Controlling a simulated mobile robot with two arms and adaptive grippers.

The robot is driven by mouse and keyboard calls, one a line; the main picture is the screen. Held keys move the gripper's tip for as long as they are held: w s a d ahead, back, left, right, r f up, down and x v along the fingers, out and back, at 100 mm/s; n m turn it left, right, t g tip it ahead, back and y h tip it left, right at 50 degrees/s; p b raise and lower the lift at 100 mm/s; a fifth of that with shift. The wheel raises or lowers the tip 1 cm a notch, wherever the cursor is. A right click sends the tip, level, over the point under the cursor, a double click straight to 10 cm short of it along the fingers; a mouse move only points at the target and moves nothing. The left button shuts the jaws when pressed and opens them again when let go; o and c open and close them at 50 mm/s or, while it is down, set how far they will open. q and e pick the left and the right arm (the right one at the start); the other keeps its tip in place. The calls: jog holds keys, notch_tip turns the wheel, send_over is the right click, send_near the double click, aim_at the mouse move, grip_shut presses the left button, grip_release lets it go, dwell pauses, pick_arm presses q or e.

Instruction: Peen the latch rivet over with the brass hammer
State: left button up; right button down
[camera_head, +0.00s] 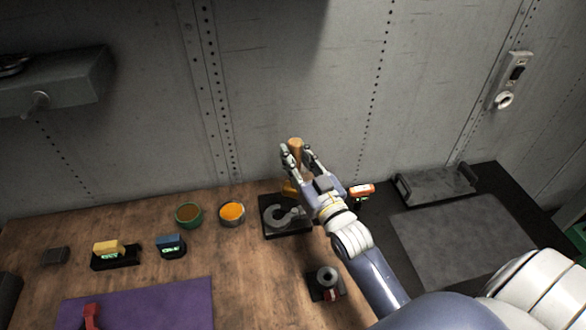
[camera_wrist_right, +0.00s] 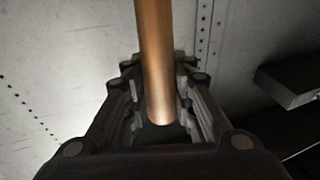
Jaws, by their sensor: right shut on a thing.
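My right gripper (camera_head: 298,165) is shut on the handle of the brass hammer (camera_head: 295,145). The handle's wooden end sticks up above the fingers, and a brass-coloured part shows below them. In the right wrist view the handle (camera_wrist_right: 156,60) runs between the two fingers (camera_wrist_right: 160,110). Below the gripper, a dark square block (camera_head: 270,232) on the bench carries a grey round piece with an arm, perhaps the latch (camera_head: 276,214). The rivet itself is too small to tell. Whether the hammer touches the block is hidden. My left gripper is out of view.
Left of the block stand an orange-filled bowl (camera_head: 231,213) and a green bowl (camera_head: 189,214). Small devices with green displays (camera_head: 172,246) and a purple mat (camera_head: 140,308) lie further left. A small device (camera_head: 327,282) sits in front. A grey tray (camera_head: 437,186) stands right.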

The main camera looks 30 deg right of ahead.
jog(key=shift+w+d+r, duration=0.1)
jog(key=shift+w+r, duration=0.2)
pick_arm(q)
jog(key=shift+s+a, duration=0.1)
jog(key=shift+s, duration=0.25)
pick_arm(e)
jog(key=shift+w, duration=0.1)
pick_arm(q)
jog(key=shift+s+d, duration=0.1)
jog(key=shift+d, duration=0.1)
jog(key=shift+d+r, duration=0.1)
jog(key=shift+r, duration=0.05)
pick_arm(e)
jog(key=shift+r, duration=0.1)
jog(key=shift+f+b, duration=1.35)
jog(key=shift+f, duration=1)
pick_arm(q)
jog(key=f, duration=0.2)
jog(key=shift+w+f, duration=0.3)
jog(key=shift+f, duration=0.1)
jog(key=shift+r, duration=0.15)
